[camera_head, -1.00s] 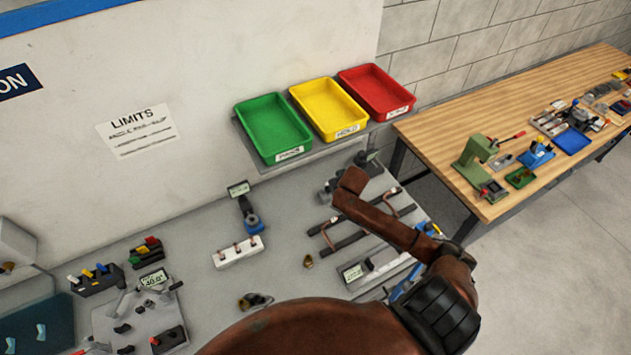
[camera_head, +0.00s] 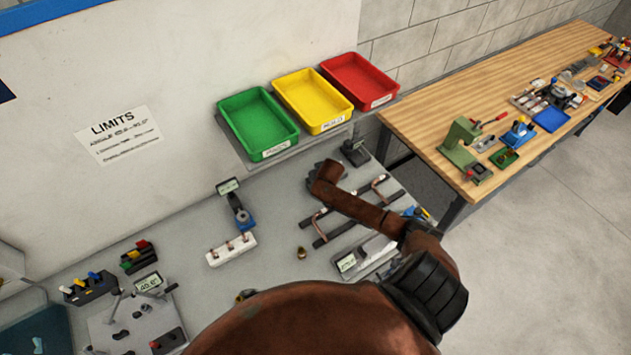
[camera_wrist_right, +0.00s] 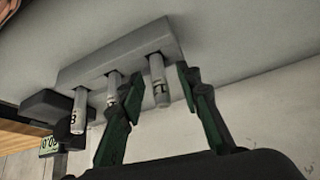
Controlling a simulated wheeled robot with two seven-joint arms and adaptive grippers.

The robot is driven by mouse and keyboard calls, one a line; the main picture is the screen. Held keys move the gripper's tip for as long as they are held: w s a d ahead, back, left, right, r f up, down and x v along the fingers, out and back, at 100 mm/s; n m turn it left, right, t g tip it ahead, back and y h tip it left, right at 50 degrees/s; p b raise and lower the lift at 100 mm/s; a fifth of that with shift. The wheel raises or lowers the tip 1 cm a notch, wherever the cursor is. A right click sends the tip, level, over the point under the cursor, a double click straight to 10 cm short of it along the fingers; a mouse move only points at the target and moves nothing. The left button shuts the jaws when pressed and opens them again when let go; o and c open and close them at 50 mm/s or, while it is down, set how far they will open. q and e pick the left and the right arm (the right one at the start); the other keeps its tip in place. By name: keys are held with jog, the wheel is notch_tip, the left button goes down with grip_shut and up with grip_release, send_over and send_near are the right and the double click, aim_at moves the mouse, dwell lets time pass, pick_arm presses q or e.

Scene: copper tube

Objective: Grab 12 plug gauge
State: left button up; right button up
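A pale block holding three upright plug gauges (camera_head: 231,249) stands on the grey bench in the head view. In the right wrist view the grey block (camera_wrist_right: 85,70) shows with three metal pins. The right-hand pin (camera_wrist_right: 157,80) has a dark mark that I cannot read surely; the middle pin (camera_wrist_right: 113,88) is partly behind a finger, and the left pin (camera_wrist_right: 79,110) is dark-marked. My right gripper (camera_wrist_right: 160,98) is open, with its green-faced fingers either side of the right-hand pin in the picture; contact cannot be told. The head view does not clearly show this gripper. My left gripper is not in view.
Green (camera_head: 258,124), yellow (camera_head: 313,101) and red (camera_head: 359,82) trays stand at the back. A gauge with a display (camera_head: 228,186) is behind the block. Dark rails with copper tubes (camera_head: 350,212) lie right of it. A wooden table (camera_head: 430,125) is farther right.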

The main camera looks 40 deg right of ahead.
jog(key=shift+c, duration=0.3)
grip_shut()
jog(key=shift+r, duration=0.2)
